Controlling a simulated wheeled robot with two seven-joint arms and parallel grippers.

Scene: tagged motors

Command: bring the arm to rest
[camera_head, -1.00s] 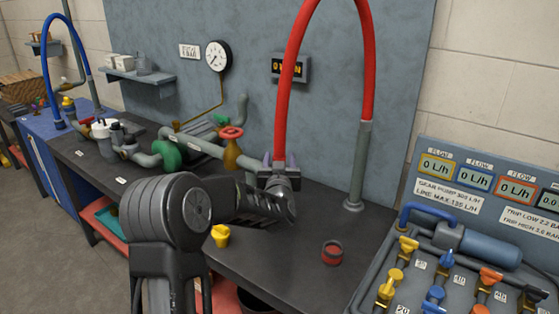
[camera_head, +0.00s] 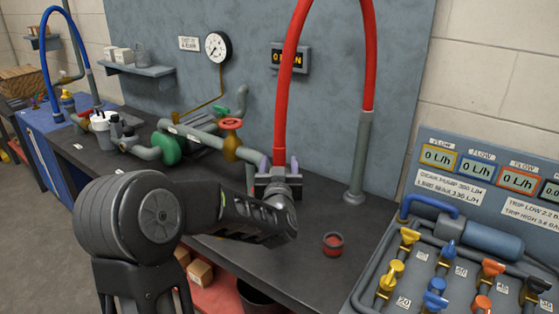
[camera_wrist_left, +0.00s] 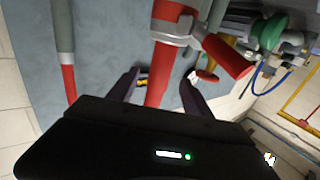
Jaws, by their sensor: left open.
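My left arm comes in from the lower left in the head view. Its left gripper (camera_head: 279,164) is open, with one purple finger on each side of the lower end of the red hose (camera_head: 282,95). In the left wrist view, the red hose (camera_wrist_left: 160,75) passes between the two spread fingers of the left gripper (camera_wrist_left: 158,88); I cannot tell whether either touches it. The hose arches up and its other end meets a grey upright pipe (camera_head: 360,160). The hose's lower fitting is partly hidden by my wrist. My right gripper is not in view.
A red round cap (camera_head: 333,244) lies on the dark bench (camera_head: 300,275). A valve panel (camera_head: 480,200) with several coloured handles stands at the right. Pipes with a red handwheel (camera_head: 231,124) run behind my arm. Small boxes (camera_head: 200,271) sit on the shelf below.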

